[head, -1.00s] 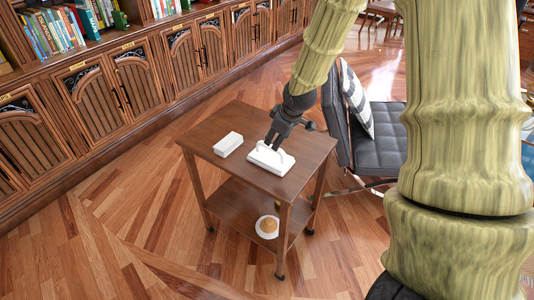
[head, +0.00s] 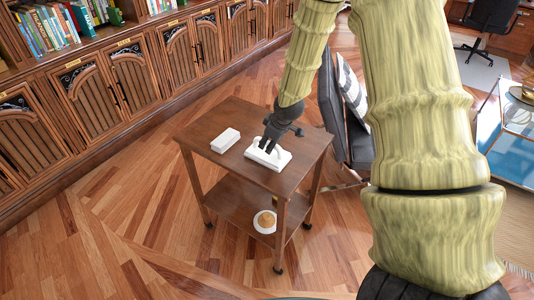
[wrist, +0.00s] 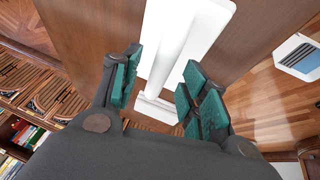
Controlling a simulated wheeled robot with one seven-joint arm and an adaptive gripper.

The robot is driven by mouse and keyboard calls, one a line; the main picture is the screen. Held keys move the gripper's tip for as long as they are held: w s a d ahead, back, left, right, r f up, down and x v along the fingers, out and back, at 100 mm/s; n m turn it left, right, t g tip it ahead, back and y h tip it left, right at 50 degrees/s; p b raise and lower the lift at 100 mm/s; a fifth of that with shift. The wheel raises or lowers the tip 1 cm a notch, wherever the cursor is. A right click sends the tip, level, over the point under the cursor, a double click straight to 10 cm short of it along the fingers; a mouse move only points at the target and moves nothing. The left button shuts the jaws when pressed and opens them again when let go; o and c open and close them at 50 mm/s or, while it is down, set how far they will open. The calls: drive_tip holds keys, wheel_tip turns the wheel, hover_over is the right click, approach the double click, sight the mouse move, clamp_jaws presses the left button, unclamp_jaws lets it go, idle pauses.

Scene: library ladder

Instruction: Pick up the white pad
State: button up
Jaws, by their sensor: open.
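A white pad (head: 279,160) with a flat base and a raised bar lies on the top of the brown wooden cart (head: 240,113). It also shows in the wrist view (wrist: 208,22). My gripper (head: 266,148) is right above it, pointing down. In the wrist view my gripper (wrist: 160,80) is open, with its green-padded fingers apart on either side of the raised bar. Whether either finger touches it, I cannot tell. A second white item, a plain block (head: 225,140), lies to the left on the same cart top.
A plate with a round brown item (head: 266,222) sits on the cart's lower shelf. A dark chair with a striped cushion (head: 352,92) stands close to the cart's right. Wooden bookcases (head: 100,85) line the back left. The floor left of the cart is clear.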

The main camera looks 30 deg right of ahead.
drive_tip(key=shift+x, duration=1.2)
clamp_jaws()
